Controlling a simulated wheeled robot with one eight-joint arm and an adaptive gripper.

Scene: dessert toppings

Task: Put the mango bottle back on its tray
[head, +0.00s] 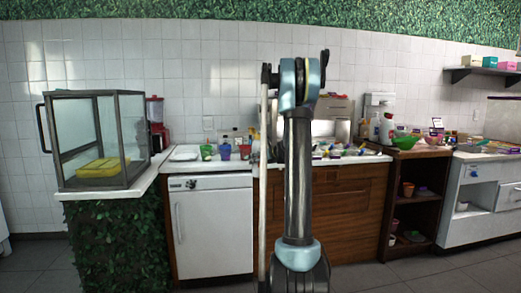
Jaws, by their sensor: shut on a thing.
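My arm stands upright in the middle of the head view and covers the centre of the counter. I cannot make out my gripper; it is hidden behind the arm or out of the picture. I cannot pick out the mango bottle for sure. Small bottles (235,137) stand at the back of the counter left of my arm, too small to read. A pale flat tray (185,153) lies at the counter's left end. I cannot tell whether it is the mango bottle's tray.
A glass case (110,136) with a yellow item (103,168) stands at the left, beside a red blender (156,125). Colourful items crowd the counter right of my arm. A green bowl (404,142) sits on a wooden shelf unit (415,200). Grey floor shows in front.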

